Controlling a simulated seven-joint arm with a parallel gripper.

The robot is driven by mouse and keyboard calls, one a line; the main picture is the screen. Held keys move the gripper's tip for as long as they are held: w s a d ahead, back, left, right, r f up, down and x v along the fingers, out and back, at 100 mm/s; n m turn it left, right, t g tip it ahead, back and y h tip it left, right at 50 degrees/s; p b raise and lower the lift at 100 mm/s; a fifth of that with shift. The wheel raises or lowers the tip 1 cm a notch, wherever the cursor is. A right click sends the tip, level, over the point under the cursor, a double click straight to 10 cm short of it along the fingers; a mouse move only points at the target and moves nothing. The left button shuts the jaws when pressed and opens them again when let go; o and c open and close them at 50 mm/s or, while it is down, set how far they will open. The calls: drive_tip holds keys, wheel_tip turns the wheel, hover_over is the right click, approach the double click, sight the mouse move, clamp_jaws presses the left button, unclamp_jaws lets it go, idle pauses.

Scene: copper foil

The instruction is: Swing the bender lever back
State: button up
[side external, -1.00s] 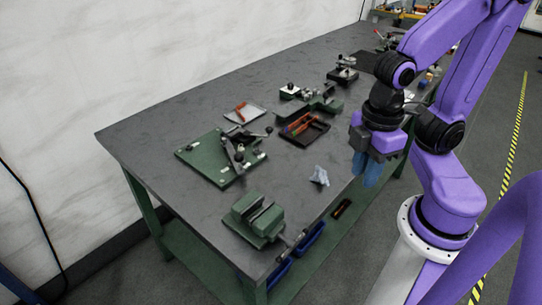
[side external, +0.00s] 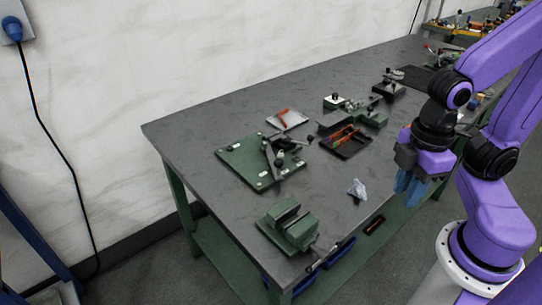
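The bender (side external: 268,160) is mounted on a green plate (side external: 240,155) toward the left of the bench. Dark lever arms with round black knobs meet near the plate's right side; which one is the bender lever is too small to tell. My gripper (side external: 410,186) points down with blue fingers at the bench's right front side, well to the right of the bender and apart from it. Nothing shows held in it. The gap between its fingers is not clear.
A green vise (side external: 290,228) stands at the near edge. A crumpled grey-blue cloth (side external: 357,189) lies between vise and gripper. A black tray (side external: 346,143) with orange-handled tools, a pale sheet (side external: 287,119) and small fixtures (side external: 388,88) stand farther back. Bench between plate and cloth is clear.

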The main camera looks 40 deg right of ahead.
idle(0.3)
drive_tip(key=o, duration=0.5)
drive_tip(key=w+a+r+m+y, duration=0.25)
drive_tip(key=w+m, duration=0.65)
drive_tip(key=w, duration=0.6)
drive_tip(key=w+d+r+m+t, duration=0.1)
drive_tip(key=w+d+m, duration=0.25)
drive_tip(key=w, duration=0.45)
drive_tip(key=w+d+r+m, duration=0.1)
drive_tip(key=w+d+m, duration=0.25)
drive_tip(key=w, duration=0.55)
drive_tip(key=shift+y, duration=0.45)
drive_tip(key=x, duration=1.8)
drive_tip(key=shift+s+a+r, duration=0.1)
drive_tip(key=shift+s+a, duration=0.15)
clamp_jaws()
